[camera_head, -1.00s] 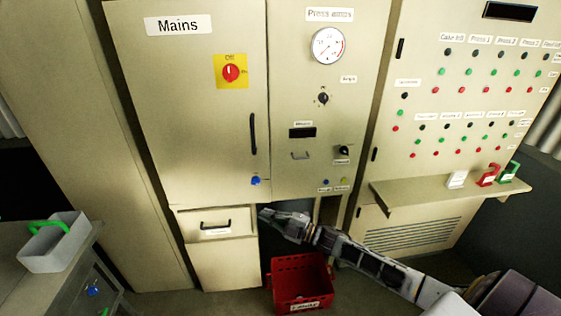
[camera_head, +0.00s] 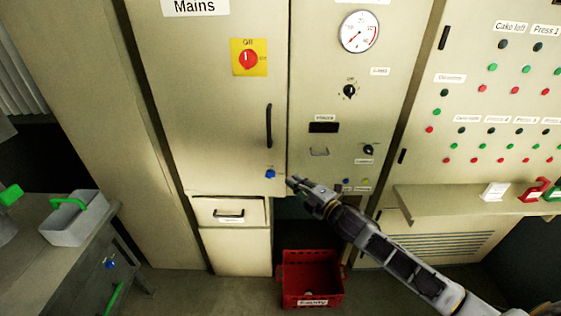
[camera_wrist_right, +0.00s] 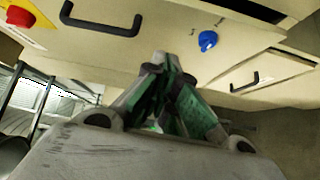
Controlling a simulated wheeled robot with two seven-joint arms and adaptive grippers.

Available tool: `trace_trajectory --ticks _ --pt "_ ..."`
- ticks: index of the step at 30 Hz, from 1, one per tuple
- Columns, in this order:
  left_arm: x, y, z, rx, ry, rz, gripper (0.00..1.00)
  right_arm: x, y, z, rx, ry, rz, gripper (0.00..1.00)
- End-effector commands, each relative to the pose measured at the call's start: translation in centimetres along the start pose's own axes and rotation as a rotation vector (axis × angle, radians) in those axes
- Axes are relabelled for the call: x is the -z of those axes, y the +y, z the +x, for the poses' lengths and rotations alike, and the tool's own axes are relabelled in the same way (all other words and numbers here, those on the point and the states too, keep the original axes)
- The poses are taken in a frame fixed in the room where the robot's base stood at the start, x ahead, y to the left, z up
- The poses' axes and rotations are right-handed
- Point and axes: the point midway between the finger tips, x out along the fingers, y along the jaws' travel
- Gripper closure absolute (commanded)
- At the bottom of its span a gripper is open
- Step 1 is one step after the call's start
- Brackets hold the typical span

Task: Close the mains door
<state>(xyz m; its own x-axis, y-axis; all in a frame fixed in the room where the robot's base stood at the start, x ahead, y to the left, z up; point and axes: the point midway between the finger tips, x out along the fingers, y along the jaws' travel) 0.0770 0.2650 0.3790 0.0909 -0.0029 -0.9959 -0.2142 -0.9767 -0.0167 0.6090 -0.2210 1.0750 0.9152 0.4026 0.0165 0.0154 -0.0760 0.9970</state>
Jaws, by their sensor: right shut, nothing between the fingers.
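The mains door (camera_head: 205,110) is a tall cream panel with a "Mains" label, and it looks flush or nearly flush with the cabinet. It has a black handle (camera_head: 269,126), a red switch on a yellow plate (camera_head: 249,59) and a blue knob (camera_head: 270,174) near its lower right corner. My right gripper (camera_head: 292,182) is shut and empty, just right of the blue knob by the door's lower right edge. In the right wrist view the fingertips (camera_wrist_right: 160,58) are together below the panel with the blue knob (camera_wrist_right: 207,40); contact cannot be told. My left gripper is not in view.
A drawer (camera_head: 230,211) sits below the door, beside a dark opening. A red crate (camera_head: 312,301) stands on the floor. A shelf (camera_head: 450,199) juts out at right. A grey bench (camera_head: 45,262) with a grey caddy (camera_head: 75,228) is at left.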

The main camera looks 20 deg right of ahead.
Motion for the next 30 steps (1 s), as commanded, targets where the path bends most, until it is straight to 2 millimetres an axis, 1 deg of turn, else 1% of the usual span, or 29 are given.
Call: trace_trajectory --ticks 3,6,20,26,30 --pt "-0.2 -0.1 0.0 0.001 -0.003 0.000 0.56 -0.5 -0.4 0.0 0.018 -0.020 -0.051 1.00" --pt "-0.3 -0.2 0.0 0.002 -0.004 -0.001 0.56 -0.5 -0.4 0.0 0.017 -0.019 -0.073 1.00" --pt "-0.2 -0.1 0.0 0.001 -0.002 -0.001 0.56 -0.5 -0.3 0.1 0.016 -0.018 -0.076 1.00" --pt "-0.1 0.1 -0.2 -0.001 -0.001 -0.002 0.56 -0.5 -0.3 0.8 0.015 -0.019 -0.075 1.00" --pt "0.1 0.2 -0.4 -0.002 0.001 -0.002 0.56 -0.5 -0.3 1.5 0.015 -0.019 -0.075 1.00"
